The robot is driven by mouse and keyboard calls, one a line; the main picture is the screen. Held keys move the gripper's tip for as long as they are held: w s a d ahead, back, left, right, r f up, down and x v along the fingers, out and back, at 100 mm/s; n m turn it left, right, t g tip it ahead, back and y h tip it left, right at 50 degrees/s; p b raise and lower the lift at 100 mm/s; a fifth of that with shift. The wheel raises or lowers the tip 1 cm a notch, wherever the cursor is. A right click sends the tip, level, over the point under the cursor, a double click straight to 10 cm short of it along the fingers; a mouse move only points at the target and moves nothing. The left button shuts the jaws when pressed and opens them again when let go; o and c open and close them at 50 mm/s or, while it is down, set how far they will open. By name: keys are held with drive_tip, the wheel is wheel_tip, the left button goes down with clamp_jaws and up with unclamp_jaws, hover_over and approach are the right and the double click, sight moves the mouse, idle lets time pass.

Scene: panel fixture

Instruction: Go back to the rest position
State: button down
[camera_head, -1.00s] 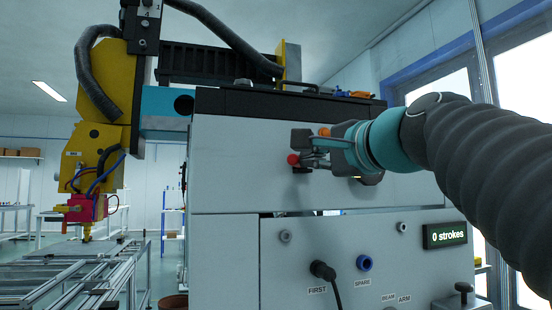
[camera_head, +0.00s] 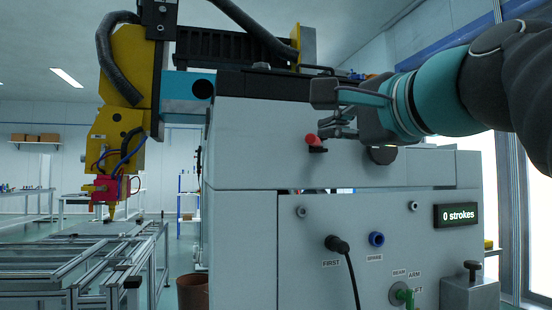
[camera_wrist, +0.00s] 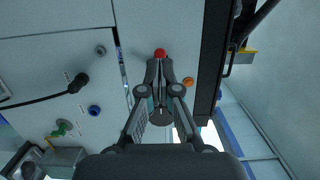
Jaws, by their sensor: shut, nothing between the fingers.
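My gripper (camera_head: 335,112) is in front of the upper part of the grey panel fixture (camera_head: 250,140). Its fingers are together and empty. In the head view it overlaps the area just above and right of a red knob (camera_head: 312,139). In the wrist view the closed fingertips (camera_wrist: 159,64) point at the red knob (camera_wrist: 160,52), which shows just beyond them. I cannot tell the exact gap. An orange button (camera_wrist: 188,82) shows right of the fingers in the wrist view; it is hidden in the head view.
Below are a black plug (camera_head: 338,244) with a cable at FIRST, a blue socket (camera_head: 376,239), a green connector (camera_head: 404,293) and a display (camera_head: 457,215) reading 0 strokes. A yellow machine head (camera_head: 118,140) and metal frames (camera_head: 80,265) stand left.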

drive_tip(key=shift+d, duration=0.1)
drive_tip(key=w+d+f+n+g+h, duration=0.1)
drive_tip(key=d+f+n+g+h, duration=0.15)
drive_tip(key=f, duration=0.65)
drive_tip(key=w+d+f+n+g+h, duration=0.1)
drive_tip(key=f+n, duration=0.2)
drive_tip(key=f, duration=0.6)
drive_tip(key=d+f+n+g+h, duration=0.1)
drive_tip(key=d+f+n+g, duration=0.1)
drive_tip(key=f, duration=0.7)
drive_tip(key=s+f+n+g+h+p, duration=0.1)
drive_tip(key=s+f, duration=0.5)
drive_tip(key=f, duration=0.6)
drive_tip(key=s+f+n+g+h, duration=0.1)
drive_tip(key=s+f+n+g, duration=0.3)
drive_tip(key=f, duration=0.8)
drive_tip(key=shift+s+d+n+p, duration=0.2)
drive_tip(key=shift+s+n+p, duration=0.3)
drive_tip(key=shift+s, duration=0.55)
drive_tip(key=shift+f+g+h, duration=0.1)
drive_tip(key=shift+g+h, duration=0.15)
